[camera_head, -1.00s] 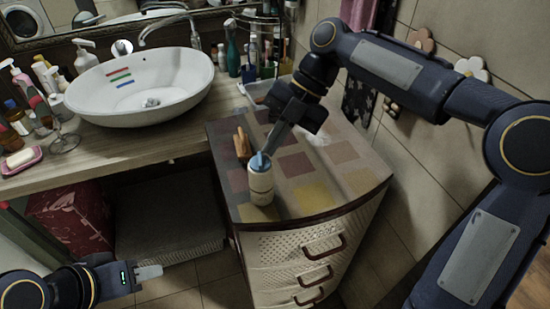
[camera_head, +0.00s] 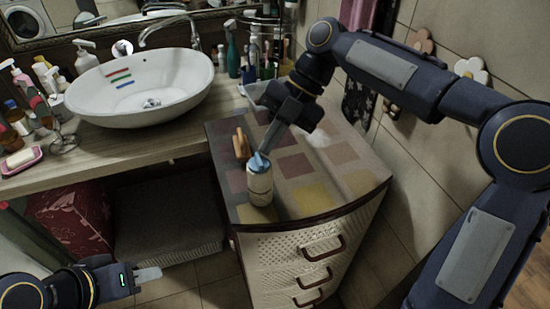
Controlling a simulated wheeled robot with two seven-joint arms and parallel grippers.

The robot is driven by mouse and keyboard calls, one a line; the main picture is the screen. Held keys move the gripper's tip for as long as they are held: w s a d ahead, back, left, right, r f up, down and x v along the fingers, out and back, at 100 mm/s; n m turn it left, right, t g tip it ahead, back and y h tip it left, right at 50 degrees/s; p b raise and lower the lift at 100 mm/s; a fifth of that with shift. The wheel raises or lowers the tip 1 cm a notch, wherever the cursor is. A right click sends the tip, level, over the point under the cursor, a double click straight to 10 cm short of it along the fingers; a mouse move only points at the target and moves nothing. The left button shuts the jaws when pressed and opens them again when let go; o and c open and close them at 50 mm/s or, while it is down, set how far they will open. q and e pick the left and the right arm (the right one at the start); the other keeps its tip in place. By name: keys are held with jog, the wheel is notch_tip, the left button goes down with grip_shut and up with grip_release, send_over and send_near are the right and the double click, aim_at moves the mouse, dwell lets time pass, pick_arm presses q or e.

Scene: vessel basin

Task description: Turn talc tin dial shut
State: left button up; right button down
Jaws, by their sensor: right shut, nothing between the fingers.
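The talc tin (camera_head: 260,187) is a white cylinder standing upright near the front of the cabinet's patterned top. Its blue dial (camera_head: 259,162) is on top. My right gripper (camera_head: 265,151) reaches down from the upper right, shut and empty, with its fingertips at the dial; they touch it or nearly so, I cannot tell which. The tips hide part of the dial. My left gripper (camera_head: 150,273) is low at the left, in front of the counter and far from the tin. Whether its fingers are apart is not clear.
An orange-brown object (camera_head: 241,144) stands just behind the tin. A white basin (camera_head: 140,88) sits on the wooden counter at left, with bottles around it. The cabinet top (camera_head: 318,200) is clear to the tin's right. Drawer handles (camera_head: 322,248) project in front.

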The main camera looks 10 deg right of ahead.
jog(key=shift+s, duration=0.1)
jog(key=shift+s+a+b, duration=0.4)
jog(key=shift+s+a, duration=0.1)
jog(key=v, duration=0.8)
jog(key=s+d+f+m+t+h+p, duration=0.1)
jog(key=s+d+f+m+t, duration=0.2)
jog(key=s+m, duration=0.5)
jog(key=s+d+f+m+t+h, duration=0.1)
jog(key=s+d+f+m+t, duration=0.2)
jog(key=m, duration=1)
jog(key=s+d+f+m+t, duration=0.2)
jog(key=s+d+f+m, duration=0.5)
jog(key=s+f+m, duration=0.3)
jog(key=m, duration=0.3)
jog(key=shift+f+t+h+p, duration=0.15)
jog(key=shift+t+h+p, duration=0.2)
jog(key=shift+t+h, duration=0.05)
